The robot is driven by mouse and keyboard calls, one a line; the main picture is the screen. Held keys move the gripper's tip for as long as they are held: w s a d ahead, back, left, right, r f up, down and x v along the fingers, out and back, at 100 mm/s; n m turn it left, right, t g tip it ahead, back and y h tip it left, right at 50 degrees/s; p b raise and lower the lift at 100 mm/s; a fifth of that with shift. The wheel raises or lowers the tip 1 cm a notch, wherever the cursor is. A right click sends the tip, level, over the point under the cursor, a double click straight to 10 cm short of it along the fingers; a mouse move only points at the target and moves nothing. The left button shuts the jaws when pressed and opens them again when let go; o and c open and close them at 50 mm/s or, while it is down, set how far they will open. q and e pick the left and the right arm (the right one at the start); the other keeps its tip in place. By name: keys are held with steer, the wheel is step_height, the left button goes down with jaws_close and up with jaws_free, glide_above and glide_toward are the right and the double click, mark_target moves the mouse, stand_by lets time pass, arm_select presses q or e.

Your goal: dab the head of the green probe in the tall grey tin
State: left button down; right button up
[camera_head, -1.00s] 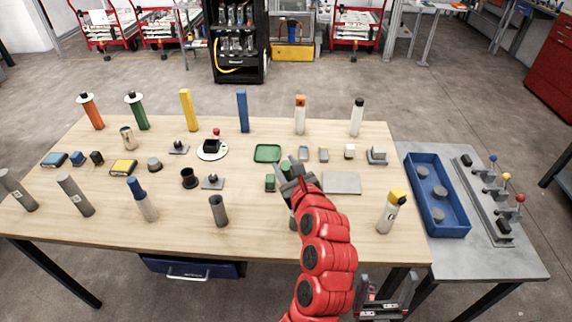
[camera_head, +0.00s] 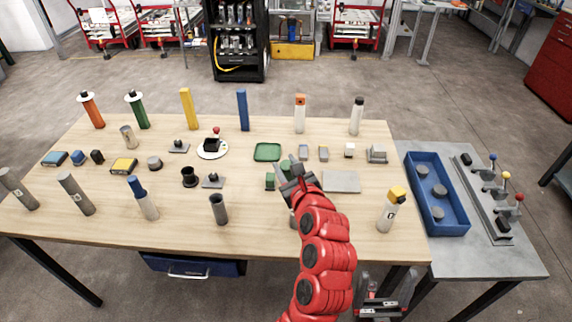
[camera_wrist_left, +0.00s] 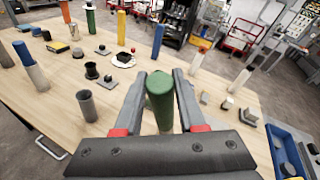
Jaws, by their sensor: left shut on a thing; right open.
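The green probe (camera_wrist_left: 161,98) stands upright between the fingers of my left gripper (camera_wrist_left: 160,82), which is shut on it. In the head view, the green probe (camera_head: 285,167) shows just above my left gripper (camera_head: 294,184), and its lower part is mostly hidden by my red arm. The tall grey tin (camera_head: 219,209) stands upright near the table's front edge, left of my left gripper. Its open dark mouth faces up; it also shows in the left wrist view (camera_wrist_left: 87,106). The probe is apart from the tin. My right gripper (camera_head: 385,298) is open and empty, low beyond the table's front edge.
A short black cup (camera_head: 190,178) and a small grey fixture (camera_head: 213,182) stand behind the tin. A blue-topped bottle (camera_head: 147,205) stands left of it. A green tray (camera_head: 267,152) and a grey plate (camera_head: 341,182) lie near my left gripper. The wood between gripper and tin is clear.

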arm_select(q)
steer(key=shift+f+p, duration=0.15)
steer(key=shift+p, duration=0.35)
stand_by(1.5)
step_height(320, 180, up, 2)
steer(key=p, duration=0.2)
steer(key=shift+p, duration=0.4)
step_height(320, 180, up, 5)
steer(key=p, duration=0.6)
steer(key=shift+r, duration=0.2)
steer(key=shift+f, duration=0.1)
steer(key=shift+f, duration=0.1)
